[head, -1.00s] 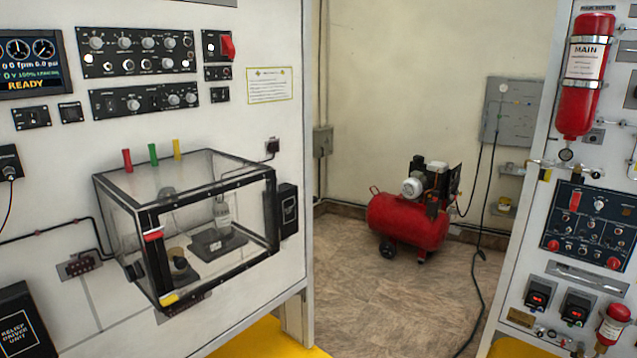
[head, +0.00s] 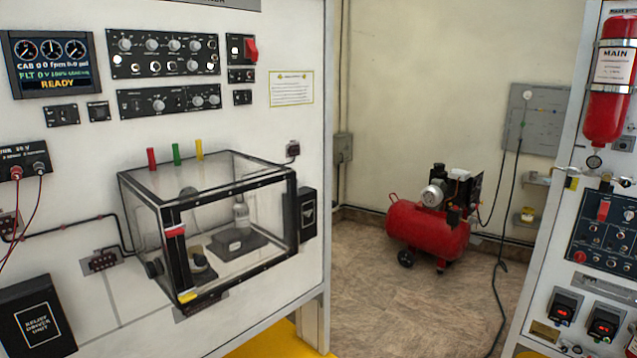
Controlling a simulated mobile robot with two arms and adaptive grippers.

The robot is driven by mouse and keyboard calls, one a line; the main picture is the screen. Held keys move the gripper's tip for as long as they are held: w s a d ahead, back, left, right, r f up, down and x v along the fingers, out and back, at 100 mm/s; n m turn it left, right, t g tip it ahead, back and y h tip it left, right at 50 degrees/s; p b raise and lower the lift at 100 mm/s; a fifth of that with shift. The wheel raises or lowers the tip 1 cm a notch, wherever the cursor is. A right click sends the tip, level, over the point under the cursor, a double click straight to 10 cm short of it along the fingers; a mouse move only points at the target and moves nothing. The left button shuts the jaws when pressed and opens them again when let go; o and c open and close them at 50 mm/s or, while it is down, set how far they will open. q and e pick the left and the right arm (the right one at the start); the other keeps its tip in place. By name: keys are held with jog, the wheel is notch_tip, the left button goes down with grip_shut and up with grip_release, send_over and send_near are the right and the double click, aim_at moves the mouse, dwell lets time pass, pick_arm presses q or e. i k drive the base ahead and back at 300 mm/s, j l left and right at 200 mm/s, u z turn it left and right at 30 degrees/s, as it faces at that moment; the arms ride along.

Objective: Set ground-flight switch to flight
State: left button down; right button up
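The ground-flight switch cannot be picked out for certain, as the small labels are unreadable. On the white left panel (head: 75,180), small switch plates sit below the display: one plate (head: 62,115) and a smaller plate (head: 98,111). More small plates, an upper one (head: 241,75) and a lower one (head: 242,97), sit below a red switch (head: 251,49). The display (head: 51,63) reads READY, with a line that seems to begin FLT. Neither of my grippers is in view.
A clear box (head: 222,165) juts from the left panel, with a black relief driver unit (head: 38,318) lower left. A red compressor (head: 428,232) stands on the floor behind. The right panel (head: 560,262) carries a red cylinder (head: 606,112). Floor between the panels is open.

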aim_at(62, 115)
jog(key=u, duration=1.3)
